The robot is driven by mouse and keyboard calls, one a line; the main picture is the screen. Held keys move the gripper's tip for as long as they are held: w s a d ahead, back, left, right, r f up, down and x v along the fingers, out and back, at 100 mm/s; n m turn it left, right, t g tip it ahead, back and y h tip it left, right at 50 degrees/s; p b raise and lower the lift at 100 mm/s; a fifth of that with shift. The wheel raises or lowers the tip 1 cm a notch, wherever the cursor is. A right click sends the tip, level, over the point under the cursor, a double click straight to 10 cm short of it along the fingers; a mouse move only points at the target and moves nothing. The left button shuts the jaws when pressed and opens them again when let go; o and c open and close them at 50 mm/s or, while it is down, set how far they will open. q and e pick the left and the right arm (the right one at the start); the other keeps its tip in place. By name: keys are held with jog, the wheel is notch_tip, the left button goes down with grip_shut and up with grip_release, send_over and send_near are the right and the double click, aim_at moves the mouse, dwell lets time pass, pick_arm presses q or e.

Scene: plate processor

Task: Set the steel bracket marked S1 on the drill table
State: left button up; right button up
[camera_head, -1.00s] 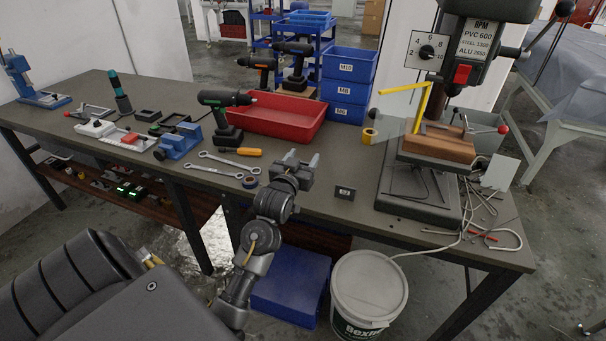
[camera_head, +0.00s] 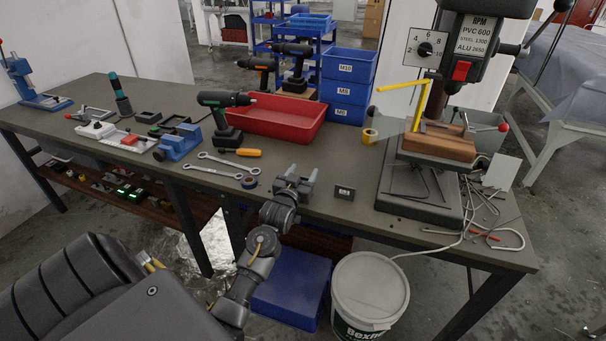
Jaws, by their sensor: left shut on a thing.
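My left gripper (camera_head: 294,181) is over the front edge of the workbench, left of a small dark block with a light label (camera_head: 344,192). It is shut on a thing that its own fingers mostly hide. I cannot read a mark on it or tell for certain that it is the S1 bracket. The drill press stands at the right of the bench. A brown wooden block (camera_head: 438,147) lies on its table, above the grey base (camera_head: 405,200), with a yellow angled piece (camera_head: 420,105) beside it. My right gripper is not in view.
A red tray (camera_head: 270,122), a green drill (camera_head: 222,115), spanners (camera_head: 222,168) and a blue vise (camera_head: 178,143) are on the bench to the left. A white bucket (camera_head: 370,290) stands below.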

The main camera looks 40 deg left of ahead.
pick_arm(q)
jog(key=shift+f, duration=0.45)
jog(key=o, duration=1.3)
jog(key=shift+c, duration=0.2)
jog(key=v, duration=1.2)
jog(key=shift+w, duration=0.1)
